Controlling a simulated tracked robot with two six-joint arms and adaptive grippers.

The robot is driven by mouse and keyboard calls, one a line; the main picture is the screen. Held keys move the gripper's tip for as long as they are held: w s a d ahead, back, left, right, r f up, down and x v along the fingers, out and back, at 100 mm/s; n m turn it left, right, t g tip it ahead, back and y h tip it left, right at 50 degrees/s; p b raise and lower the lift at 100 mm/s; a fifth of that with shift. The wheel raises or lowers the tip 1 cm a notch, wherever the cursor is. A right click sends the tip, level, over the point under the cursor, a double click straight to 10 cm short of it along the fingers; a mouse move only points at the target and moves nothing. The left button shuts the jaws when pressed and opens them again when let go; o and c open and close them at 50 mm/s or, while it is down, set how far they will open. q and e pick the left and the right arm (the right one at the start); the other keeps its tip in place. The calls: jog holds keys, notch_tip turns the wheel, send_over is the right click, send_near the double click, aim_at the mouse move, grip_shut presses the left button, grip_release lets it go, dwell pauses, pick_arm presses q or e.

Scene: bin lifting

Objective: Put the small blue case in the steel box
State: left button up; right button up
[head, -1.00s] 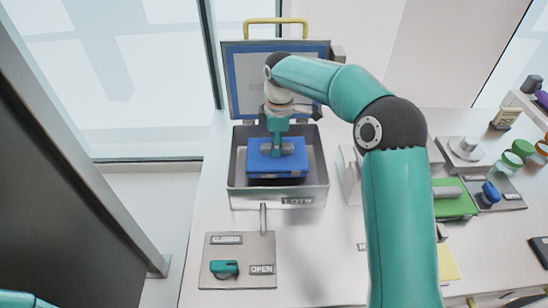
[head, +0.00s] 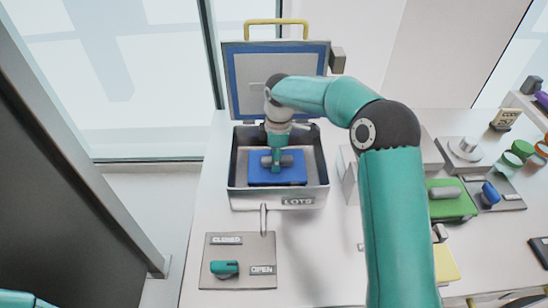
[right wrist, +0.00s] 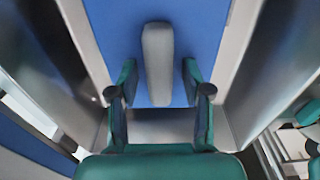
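The small blue case (head: 292,180) lies flat inside the steel box (head: 245,199), seemingly on its floor. The box's lid (head: 248,80) stands open at the back. My right gripper (head: 277,164) points down into the box over the case. In the right wrist view, the fingers of the gripper (right wrist: 158,80) stand open on both sides of the case's grey handle (right wrist: 158,50), with a gap on each side. The blue top of the case (right wrist: 205,35) lies below them. My left gripper is not in view.
A panel with a teal switch (head: 224,268) and CLOSED and OPEN labels lies before the box. To the right are a green case (head: 450,207), a blue knob (head: 491,192) and green round pieces (head: 522,148). White table surface is clear right of the panel.

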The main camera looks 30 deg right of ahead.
notch_tip(320, 180, up, 12)
jog(key=shift+s+d, duration=0.15)
jog(key=shift+d, duration=0.05)
dwell(0.6)
dwell(0.4)
